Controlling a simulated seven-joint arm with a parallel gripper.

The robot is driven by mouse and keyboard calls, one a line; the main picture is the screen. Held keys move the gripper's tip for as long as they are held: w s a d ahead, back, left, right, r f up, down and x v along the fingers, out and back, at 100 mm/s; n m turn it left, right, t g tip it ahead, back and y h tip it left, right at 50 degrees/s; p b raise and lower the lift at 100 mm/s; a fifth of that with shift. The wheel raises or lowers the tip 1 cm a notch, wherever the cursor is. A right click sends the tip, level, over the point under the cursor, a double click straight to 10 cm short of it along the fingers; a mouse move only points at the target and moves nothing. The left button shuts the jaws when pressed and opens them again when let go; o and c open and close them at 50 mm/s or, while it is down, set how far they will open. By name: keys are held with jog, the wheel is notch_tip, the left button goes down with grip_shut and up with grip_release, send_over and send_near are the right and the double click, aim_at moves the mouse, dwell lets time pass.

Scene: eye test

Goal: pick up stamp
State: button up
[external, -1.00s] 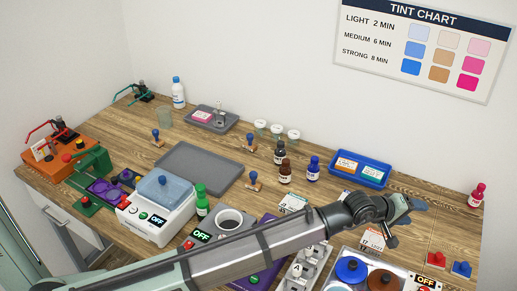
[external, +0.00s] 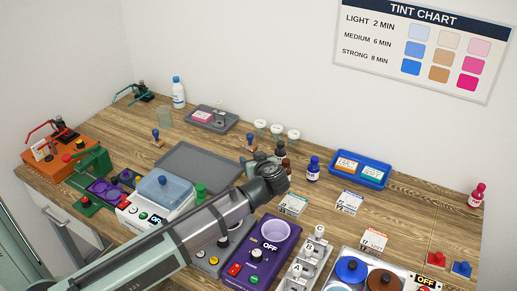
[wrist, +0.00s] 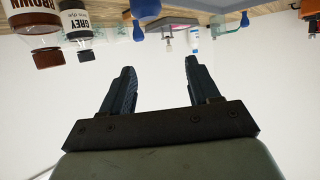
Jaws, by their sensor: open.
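Two stamps with blue handles and wooden bases show on the table in the external view: one stamp (external: 157,140) at the back left, another stamp (external: 249,140) near the middle, just behind my gripper (external: 262,158). A third spot, where a stamp stood earlier, is covered by my arm. In the wrist view my gripper (wrist: 159,70) is open, with nothing between its fingers. That view is upside down, with the table along the top. A blue stamp handle (wrist: 145,8) hangs at its top edge, apart from the fingertips, and a smaller blue handle (wrist: 138,31) shows beyond.
Dye bottles stand close to my gripper: a brown bottle (wrist: 35,25) and a grey bottle (wrist: 77,22). A blue bottle (external: 313,168) and a blue tray (external: 359,181) are to the right. An empty grey tray (external: 190,160) lies left. Bare wood lies around the back-left stamp.

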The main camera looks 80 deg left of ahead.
jog(key=shift+f, duration=2.1)
jog(key=f, duration=0.2)
jog(key=shift+a+f, duration=0.25)
jog(key=shift+f, duration=0.15)
jog(key=shift+x, duration=1.15)
jog(key=shift+w+r, duration=0.1)
jog(key=c, duration=1.1)
jog(key=shift+r, duration=0.1)
